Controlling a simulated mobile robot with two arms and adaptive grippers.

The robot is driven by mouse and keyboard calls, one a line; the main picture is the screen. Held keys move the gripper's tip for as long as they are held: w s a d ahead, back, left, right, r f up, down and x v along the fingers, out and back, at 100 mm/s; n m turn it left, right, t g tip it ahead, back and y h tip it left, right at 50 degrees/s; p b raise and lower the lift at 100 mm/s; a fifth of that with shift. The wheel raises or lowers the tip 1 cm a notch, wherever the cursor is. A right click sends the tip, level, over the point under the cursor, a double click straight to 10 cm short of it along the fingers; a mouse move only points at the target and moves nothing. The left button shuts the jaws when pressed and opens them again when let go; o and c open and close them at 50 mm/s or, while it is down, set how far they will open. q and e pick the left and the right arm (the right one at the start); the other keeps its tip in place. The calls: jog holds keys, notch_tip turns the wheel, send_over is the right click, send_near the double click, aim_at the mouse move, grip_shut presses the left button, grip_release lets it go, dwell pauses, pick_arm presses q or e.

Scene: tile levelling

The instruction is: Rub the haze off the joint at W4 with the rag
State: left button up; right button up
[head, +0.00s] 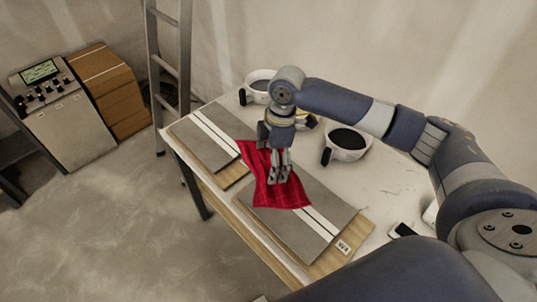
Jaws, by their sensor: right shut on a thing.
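My right gripper (279,178) points down and is shut on the red rag (262,166). The rag hangs spread out below and around the fingers. It covers the far-left part of the near board's grey tiles (296,220) and reaches back towards the far board. The near board has a pale joint (321,221) between its tiles and a small label (343,247) at its right end, too small to read surely. The far board (199,140) also has grey tiles with a pale joint. I cannot tell how firmly the rag touches the near joint. My left gripper is out of view.
The boards lie on a pale worktable (385,190). Two white pots with dark tops, one at the back (260,82) and one to the right (346,143), stand behind them. A phone-like object (403,230) lies at right. A ladder (168,70) and boxes (107,88) stand beyond the table.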

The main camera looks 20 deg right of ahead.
jog(key=n+p, duration=0.1)
jog(key=d+n+p, duration=0.1)
jog(key=n, duration=0.1)
jog(key=shift+w+d+f+p, duration=0.2)
jog(key=shift+w+d+p, duration=0.05)
jog(key=shift+d+p, duration=0.15)
jog(key=shift+d+f+n+g+p, duration=0.35)
jog(key=shift+n+p, duration=0.25)
jog(key=shift+n, duration=0.2)
jog(key=shift+d+f+n, duration=0.3)
jog(key=shift+f+n, duration=0.1)
jog(key=shift+n, duration=0.2)
notch_tip(320, 180, down, 7)
jog(key=b, duration=0.7)
jog(key=shift+f, duration=0.1)
